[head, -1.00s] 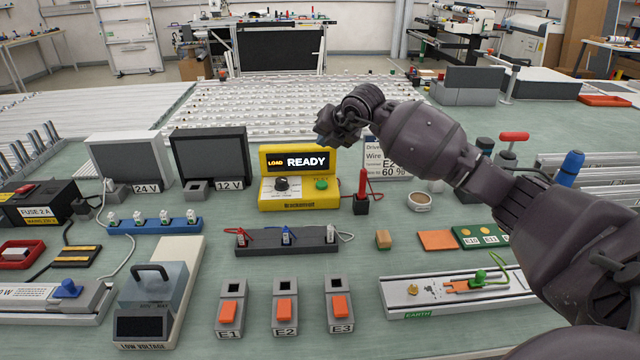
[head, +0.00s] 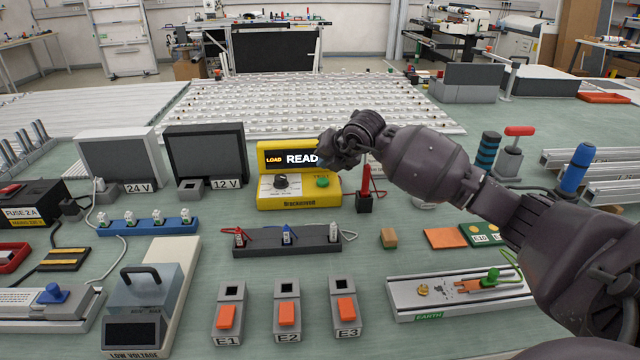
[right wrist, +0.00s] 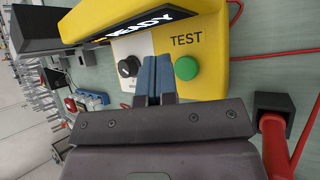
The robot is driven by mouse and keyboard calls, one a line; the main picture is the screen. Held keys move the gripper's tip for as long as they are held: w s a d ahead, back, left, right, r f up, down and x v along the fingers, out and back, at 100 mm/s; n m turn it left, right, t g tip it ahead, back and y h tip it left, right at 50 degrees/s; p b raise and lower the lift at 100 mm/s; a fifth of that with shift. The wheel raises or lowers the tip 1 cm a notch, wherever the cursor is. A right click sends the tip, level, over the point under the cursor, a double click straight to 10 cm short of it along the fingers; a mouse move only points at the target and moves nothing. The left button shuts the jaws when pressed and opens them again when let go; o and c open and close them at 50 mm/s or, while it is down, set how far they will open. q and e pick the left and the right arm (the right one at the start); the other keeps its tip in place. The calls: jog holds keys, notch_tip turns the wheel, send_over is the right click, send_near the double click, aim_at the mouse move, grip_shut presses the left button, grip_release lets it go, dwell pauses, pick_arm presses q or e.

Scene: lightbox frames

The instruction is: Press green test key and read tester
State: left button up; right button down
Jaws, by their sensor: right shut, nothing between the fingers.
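The yellow tester (head: 300,198) stands at the middle of the bench. Its lit display (head: 290,159) shows "LOAD" and "READ", with the rest hidden behind my gripper; in the right wrist view the display (right wrist: 145,24) shows "READY". The round green test key (head: 323,181) is on its front panel, beside a black knob (head: 281,181). It also shows in the right wrist view as a green key (right wrist: 187,68) under the word TEST. My right gripper (head: 328,155) is shut and empty, just above the key and apart from it in the head view. My left gripper is not in view.
A black block with a red probe (head: 365,185) stands right of the tester. A black terminal strip (head: 285,241) and three orange switches (head: 288,314) lie in front.

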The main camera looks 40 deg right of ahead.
aim_at(323, 182)
jog(key=shift+f, duration=0.85)
dwell(0.5)
dwell(0.6)
jog(key=shift+f, duration=0.1)
jog(key=shift+f, duration=0.25)
dwell(0.4)
